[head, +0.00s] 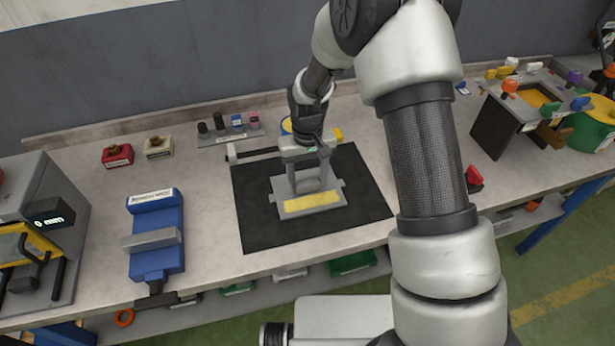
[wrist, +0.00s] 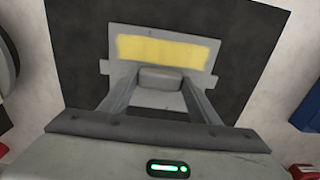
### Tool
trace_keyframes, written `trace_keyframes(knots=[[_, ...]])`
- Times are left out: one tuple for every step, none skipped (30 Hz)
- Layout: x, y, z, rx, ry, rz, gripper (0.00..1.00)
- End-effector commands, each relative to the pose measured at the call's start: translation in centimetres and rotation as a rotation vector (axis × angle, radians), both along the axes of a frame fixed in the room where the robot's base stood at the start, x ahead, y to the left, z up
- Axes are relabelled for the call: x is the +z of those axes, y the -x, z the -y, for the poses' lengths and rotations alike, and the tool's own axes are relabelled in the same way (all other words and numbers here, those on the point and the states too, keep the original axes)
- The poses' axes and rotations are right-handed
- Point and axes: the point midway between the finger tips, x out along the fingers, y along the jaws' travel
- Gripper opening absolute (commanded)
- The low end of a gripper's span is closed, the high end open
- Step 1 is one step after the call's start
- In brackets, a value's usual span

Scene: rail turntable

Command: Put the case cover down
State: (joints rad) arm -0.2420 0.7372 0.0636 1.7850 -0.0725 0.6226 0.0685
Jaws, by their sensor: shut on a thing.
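The case cover (head: 312,207) is a flat grey plate with a yellow strip and small side tabs. It is at the black mat (head: 257,221) in the middle of the bench. My gripper (head: 312,184) is above it, pointing down, shut on the cover's raised middle part. In the wrist view the cover (wrist: 200,62) shows beyond the two fingers, with a grey block (wrist: 160,78) between the fingertips. I cannot tell whether the cover touches the mat or hangs just above it.
A blue vise (head: 155,240) stands left of the mat. A sloped fixture (head: 505,115) and green bin (head: 590,130) are at the right.

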Motion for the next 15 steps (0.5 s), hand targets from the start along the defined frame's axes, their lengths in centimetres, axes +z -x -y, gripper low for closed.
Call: trace_keyframes(knots=[[0.14,-0.13,-0.04,0.000,-0.001,0.004,0.00],[0.16,-0.14,-0.04,0.000,-0.001,0.004,0.00],[0.17,-0.14,-0.04,0.000,-0.001,0.004,0.00],[0.17,-0.13,-0.04,0.000,-0.001,0.004,0.00],[0.17,-0.13,-0.04,0.000,-0.001,0.004,0.00],[0.11,-0.13,-0.04,0.000,-0.001,0.004,0.00],[0.01,-0.12,-0.04,0.000,-0.001,0.003,0.00],[-0.11,-0.12,-0.04,0.000,-0.001,0.003,0.00],[-0.26,-0.11,-0.03,0.000,-0.001,0.003,0.00],[-0.17,-0.06,-0.01,0.000,-0.001,0.002,0.61],[-0.15,-0.06,-0.01,0.000,0.000,0.001,0.66],[-0.15,-0.05,0.00,0.000,0.000,0.001,0.73],[-0.15,-0.05,0.00,0.000,0.000,0.001,0.75],[-0.14,-0.05,0.00,0.000,0.000,0.001,0.75],[-0.14,-0.05,0.00,0.000,0.000,0.001,0.75]])
